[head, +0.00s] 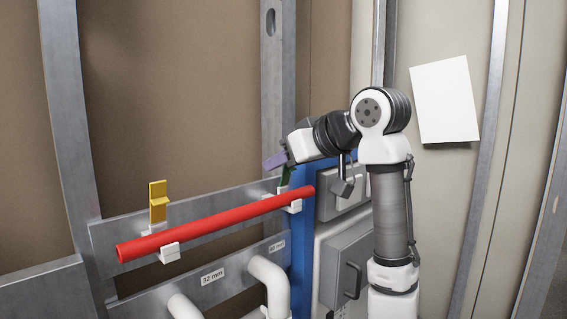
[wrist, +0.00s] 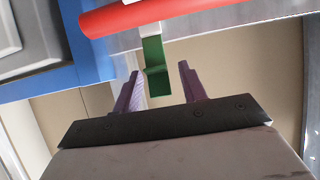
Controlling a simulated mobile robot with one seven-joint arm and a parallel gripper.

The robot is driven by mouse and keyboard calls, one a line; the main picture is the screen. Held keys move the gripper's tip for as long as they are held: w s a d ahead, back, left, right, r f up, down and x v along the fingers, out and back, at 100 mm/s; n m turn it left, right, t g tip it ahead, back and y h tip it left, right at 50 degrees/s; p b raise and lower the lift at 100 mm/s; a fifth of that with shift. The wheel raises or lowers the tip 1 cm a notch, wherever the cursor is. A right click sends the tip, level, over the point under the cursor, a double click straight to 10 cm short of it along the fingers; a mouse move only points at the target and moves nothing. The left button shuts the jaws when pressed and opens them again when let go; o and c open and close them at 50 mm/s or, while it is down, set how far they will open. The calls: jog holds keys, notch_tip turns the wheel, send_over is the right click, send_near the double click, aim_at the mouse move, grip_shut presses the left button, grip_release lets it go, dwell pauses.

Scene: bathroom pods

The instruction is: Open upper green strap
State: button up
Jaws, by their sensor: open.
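The green strap (wrist: 154,68) hangs in the wrist view from a white clip (wrist: 149,30) at the red pipe. In the head view the green strap (head: 286,176) shows as a small dark green piece above the pipe's right end, partly covered by my gripper. My gripper (wrist: 158,82) is open, with its purple fingers on either side of the strap's free end and visible gaps to it. In the head view my gripper (head: 274,160) is at the upper right of the red pipe (head: 215,223). I cannot tell whether the fingers reach the strap's depth.
A yellow strap (head: 158,200) stands upright at the pipe's left part. White clips (head: 170,252) hold the pipe on a metal rail. White bent pipes (head: 268,280) lie below. A blue post (head: 303,240) and grey boxes (head: 345,265) stand close on the right.

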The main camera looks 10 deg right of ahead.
jog(key=b+v, duration=0.3)
jog(key=v, duration=1)
jog(key=shift+s, duration=0.1)
